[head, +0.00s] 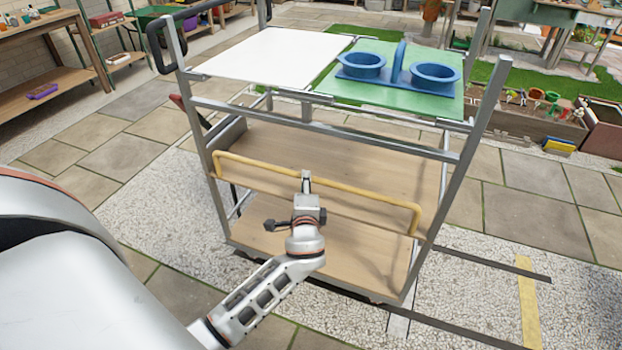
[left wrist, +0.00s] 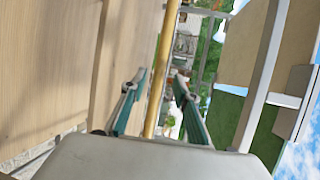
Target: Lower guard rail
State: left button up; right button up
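The yellow guard rail (head: 260,165) is a long bar with bent-down ends across the near side of the metal cart, above its bottom wooden deck. My left gripper (head: 306,180) is at the middle of this bar, reaching in from the near side. In the left wrist view, the two fingers of my left gripper (left wrist: 163,76) are spread apart. The yellow rail (left wrist: 167,55) runs through the gap between them, with space visible on both sides. Whether the palm touches the rail cannot be told. My right gripper is not in view.
The cart's top holds a white panel (head: 268,53) and a green panel (head: 395,100) with a blue two-ring holder (head: 399,73). Grey posts (head: 478,115) stand at the cart's corners. Wooden shelving (head: 40,75) is at the far left. Paving around the cart is mostly clear.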

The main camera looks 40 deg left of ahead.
pick_arm(q)
jog(key=x, duration=0.3)
jog(key=shift+w+a+f, duration=0.2)
jog(key=shift+w+f, duration=0.05)
jog(key=shift+w+a+b, duration=0.2)
jog(key=shift+w+b, duration=0.1)
jog(key=shift+w, duration=0.05)
